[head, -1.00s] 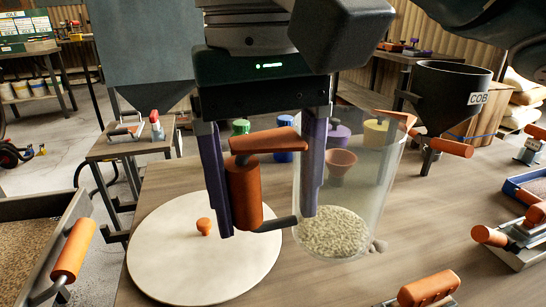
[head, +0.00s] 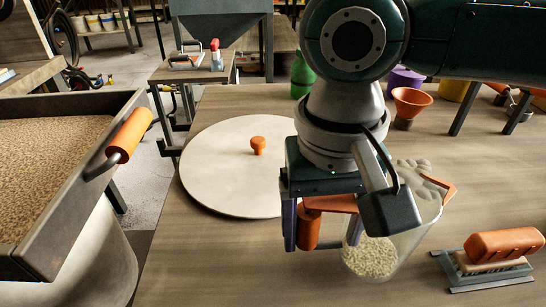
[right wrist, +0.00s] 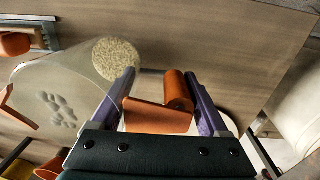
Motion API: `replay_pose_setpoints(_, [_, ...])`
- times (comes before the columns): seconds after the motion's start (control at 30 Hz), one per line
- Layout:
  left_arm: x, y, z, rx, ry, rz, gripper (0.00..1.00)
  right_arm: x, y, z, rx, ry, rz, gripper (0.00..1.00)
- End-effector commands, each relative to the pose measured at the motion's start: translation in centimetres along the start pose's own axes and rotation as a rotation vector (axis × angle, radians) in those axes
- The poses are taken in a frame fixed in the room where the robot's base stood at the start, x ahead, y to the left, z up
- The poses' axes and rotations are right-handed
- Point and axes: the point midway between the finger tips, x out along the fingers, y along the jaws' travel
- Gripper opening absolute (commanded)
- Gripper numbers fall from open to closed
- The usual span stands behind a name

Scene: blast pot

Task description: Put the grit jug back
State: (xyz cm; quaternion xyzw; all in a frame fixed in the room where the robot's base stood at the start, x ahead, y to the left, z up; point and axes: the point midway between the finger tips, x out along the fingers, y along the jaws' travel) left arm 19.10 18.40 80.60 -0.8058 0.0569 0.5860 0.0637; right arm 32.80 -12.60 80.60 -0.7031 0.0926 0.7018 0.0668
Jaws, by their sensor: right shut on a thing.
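The clear grit jug (head: 418,222) is at the right of my right gripper in the head view, with pale grit (head: 370,258) in its bottom. A grey paw-shaped mark shows on its wall. My right gripper (head: 321,245) points down and is shut on the jug's orange handle (head: 308,230). The right wrist view shows the handle (right wrist: 178,90) between the two purple fingers, with the clear jug (right wrist: 65,85) to their left. The jug is low over the wooden table; I cannot tell whether its base touches it. My left gripper is not in view.
A round pale lid (head: 225,165) with an orange knob lies left of the gripper. A brush with an orange handle (head: 503,243) lies at the right. An orange funnel (head: 410,105) and coloured jars stand behind. A grit-filled tray (head: 45,165) is at the left.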

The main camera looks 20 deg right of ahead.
Motion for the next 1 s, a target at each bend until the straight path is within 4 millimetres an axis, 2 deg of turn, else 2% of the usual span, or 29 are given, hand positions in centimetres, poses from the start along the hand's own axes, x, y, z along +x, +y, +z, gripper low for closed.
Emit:
replay_pose_setpoints(0.03, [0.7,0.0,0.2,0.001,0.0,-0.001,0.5,1.3,0.0,0.1,0.0,-0.002,0.002,0.0])
replay_pose_setpoints(0.1, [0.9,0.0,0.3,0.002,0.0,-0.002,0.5,2.1,0.0,0.0,0.0,0.0,0.002,0.0])
replay_pose_setpoints(0.47, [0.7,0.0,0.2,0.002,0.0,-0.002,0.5,2.4,-0.1,0.0,0.0,0.0,0.0,0.0])
replay_pose_setpoints(0.5, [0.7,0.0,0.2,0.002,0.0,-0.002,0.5,2.4,-0.1,0.0,0.0,0.0,0.0,0.79])
replay_pose_setpoints(0.7, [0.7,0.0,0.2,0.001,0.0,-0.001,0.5,2.4,-0.1,0.0,0.0,0.0,0.0,1.0])
replay_pose_setpoints(1.0, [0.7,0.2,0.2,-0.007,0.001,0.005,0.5,1.9,-0.1,-0.1,0.0,0.002,0.0,1.0])
